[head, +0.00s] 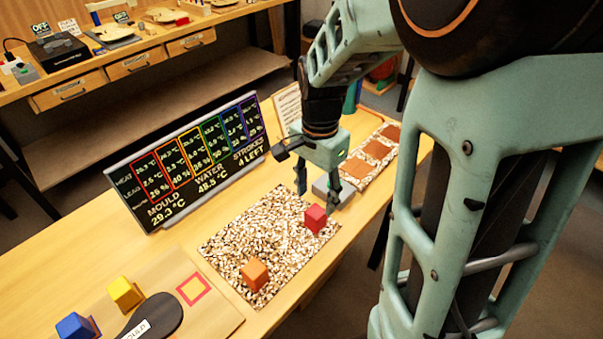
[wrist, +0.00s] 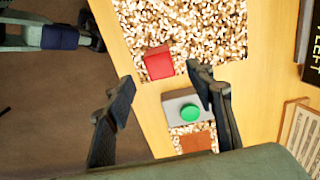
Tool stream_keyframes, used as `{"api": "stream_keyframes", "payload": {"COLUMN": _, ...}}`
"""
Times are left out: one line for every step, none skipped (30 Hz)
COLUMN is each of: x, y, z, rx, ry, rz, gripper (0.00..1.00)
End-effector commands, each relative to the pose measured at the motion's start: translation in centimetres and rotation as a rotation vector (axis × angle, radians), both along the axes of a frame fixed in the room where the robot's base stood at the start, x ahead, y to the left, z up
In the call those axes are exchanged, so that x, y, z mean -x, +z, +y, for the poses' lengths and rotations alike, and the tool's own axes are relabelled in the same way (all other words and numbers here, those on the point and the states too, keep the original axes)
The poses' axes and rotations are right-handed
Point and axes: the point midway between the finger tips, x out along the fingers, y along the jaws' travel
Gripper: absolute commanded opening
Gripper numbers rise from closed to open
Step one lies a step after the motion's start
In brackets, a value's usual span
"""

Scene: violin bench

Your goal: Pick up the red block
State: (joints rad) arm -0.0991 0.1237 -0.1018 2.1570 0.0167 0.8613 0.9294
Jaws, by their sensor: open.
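The red block (head: 315,218) sits on the right part of a mat of wood chips (head: 226,240) on the bench. In the wrist view the red block (wrist: 159,62) lies ahead of the fingertips, near the mat's edge. My gripper (head: 318,197) is above the bench, just behind the red block in the head view. In the wrist view my gripper (wrist: 160,90) has its fingers spread wide with nothing between them. The block is apart from both fingers as far as I can see.
A grey box (head: 342,192) with a green button (wrist: 190,112) stands close to the block. An orange block (head: 254,274) is on the same mat. A yellow block (head: 125,293) and a blue block (head: 75,327) are at lower left. A display board (head: 187,160) stands behind the mat.

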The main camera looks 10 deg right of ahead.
Motion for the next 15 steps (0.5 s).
{"api": "stream_keyframes", "payload": {"x": 0.1, "y": -1.1, "z": 0.0, "rx": 0.000, "ry": -0.001, "rz": 0.005, "gripper": 0.49}}
{"api": "stream_keyframes", "payload": {"x": 0.1, "y": -1.5, "z": 0.0, "rx": 0.001, "ry": -0.001, "rz": 0.004, "gripper": 0.49}}
{"api": "stream_keyframes", "payload": {"x": 0.1, "y": -2.1, "z": 0.0, "rx": 0.001, "ry": -0.001, "rz": 0.004, "gripper": 0.49}}
{"api": "stream_keyframes", "payload": {"x": 0.1, "y": -2.4, "z": 0.0, "rx": 0.000, "ry": -0.001, "rz": 0.004, "gripper": 0.49}}
{"api": "stream_keyframes", "payload": {"x": 0.1, "y": -2.7, "z": 0.0, "rx": 0.000, "ry": -0.001, "rz": 0.004, "gripper": 0.49}}
{"api": "stream_keyframes", "payload": {"x": 0.1, "y": -3.0, "z": 0.0, "rx": 0.000, "ry": -0.001, "rz": 0.002, "gripper": 0.49}}
{"api": "stream_keyframes", "payload": {"x": 0.0, "y": -3.1, "z": 0.0, "rx": 0.000, "ry": -0.001, "rz": 0.001, "gripper": 0.49}}
{"api": "stream_keyframes", "payload": {"x": 0.0, "y": -3.3, "z": 0.0, "rx": 0.000, "ry": -0.001, "rz": 0.002, "gripper": 0.49}}
{"api": "stream_keyframes", "payload": {"x": 0.1, "y": -3.6, "z": -0.1, "rx": 0.000, "ry": -0.001, "rz": 0.002, "gripper": 0.49}}
{"api": "stream_keyframes", "payload": {"x": 0.1, "y": -3.8, "z": -0.1, "rx": 0.000, "ry": -0.001, "rz": 0.004, "gripper": 0.49}}
{"api": "stream_keyframes", "payload": {"x": 0.0, "y": -4.2, "z": -0.1, "rx": 0.000, "ry": -0.001, "rz": 0.004, "gripper": 0.49}}
{"api": "stream_keyframes", "payload": {"x": 0.0, "y": -4.7, "z": -0.1, "rx": 0.001, "ry": -0.001, "rz": 0.004, "gripper": 0.49}}
{"api": "stream_keyframes", "payload": {"x": 0.0, "y": -5.2, "z": -0.1, "rx": 0.001, "ry": -0.001, "rz": 0.004, "gripper": 0.49}}
{"api": "stream_keyframes", "payload": {"x": 0.0, "y": -5.7, "z": -0.1, "rx": 0.001, "ry": -0.001, "rz": 0.006, "gripper": 0.49}}
{"api": "stream_keyframes", "payload": {"x": 0.0, "y": -6.3, "z": -0.2, "rx": 0.001, "ry": -0.001, "rz": 0.006, "gripper": 0.49}}
